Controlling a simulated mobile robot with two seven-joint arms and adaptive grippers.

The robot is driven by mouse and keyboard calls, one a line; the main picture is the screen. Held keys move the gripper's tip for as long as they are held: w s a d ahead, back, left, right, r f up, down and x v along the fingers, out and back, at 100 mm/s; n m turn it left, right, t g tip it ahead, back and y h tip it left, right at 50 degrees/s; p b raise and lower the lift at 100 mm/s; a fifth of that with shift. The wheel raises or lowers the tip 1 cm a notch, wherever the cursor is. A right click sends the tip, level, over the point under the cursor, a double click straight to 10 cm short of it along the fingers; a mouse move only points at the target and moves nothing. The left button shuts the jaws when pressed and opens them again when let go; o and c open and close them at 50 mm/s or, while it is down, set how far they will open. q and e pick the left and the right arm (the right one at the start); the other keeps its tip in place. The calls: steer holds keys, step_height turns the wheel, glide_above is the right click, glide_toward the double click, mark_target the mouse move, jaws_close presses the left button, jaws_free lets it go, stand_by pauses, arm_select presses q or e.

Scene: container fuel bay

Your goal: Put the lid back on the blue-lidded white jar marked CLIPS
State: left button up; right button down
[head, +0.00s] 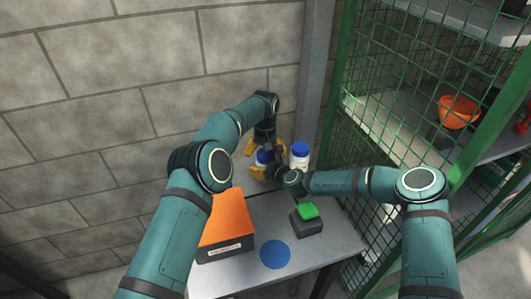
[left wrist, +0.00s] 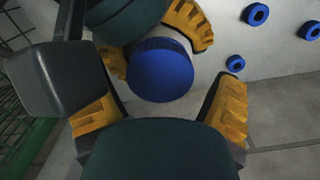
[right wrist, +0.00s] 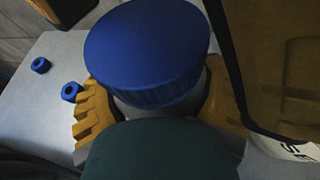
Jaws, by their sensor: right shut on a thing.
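A white jar with a blue lid (head: 264,157) is held between my grippers in the head view. In the right wrist view the lid (right wrist: 147,50) sits on top of the jar; I cannot tell whether it is fully seated. The jar's label is hidden. My right gripper (head: 268,172) is shut around the jar's body below the lid. My left gripper (head: 266,150) is above it, its fingers apart on either side of the lid in the left wrist view (left wrist: 162,75), without visible contact. A second white jar with a blue lid (head: 300,155) stands just to the right; its lettering is only partly visible.
On the grey table (head: 330,245) are an orange-topped dark box (head: 227,220), a dark block with a green top (head: 307,219) and a flat blue disc (head: 275,254). Several small blue rings (left wrist: 236,63) lie near the jar. A green mesh cage (head: 400,110) bounds the right; a block wall stands behind.

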arm_select(q)
steer(key=shift+r, duration=2.25)
steer(key=n, duration=0.2)
steer(key=r+n, duration=0.1)
steer(key=shift+d+n, duration=0.1)
steer(key=shift+n, duration=0.3)
steer(key=n, duration=0.3)
steer(key=shift+r, duration=0.35)
steer(key=n, duration=0.3)
steer(key=r+n, duration=0.1)
steer(key=n, duration=0.2)
steer(key=shift+r+n, duration=0.2)
steer(key=shift+n, duration=0.1)
steer(key=shift+f, duration=0.1)
steer(key=shift+f, duration=3.9)
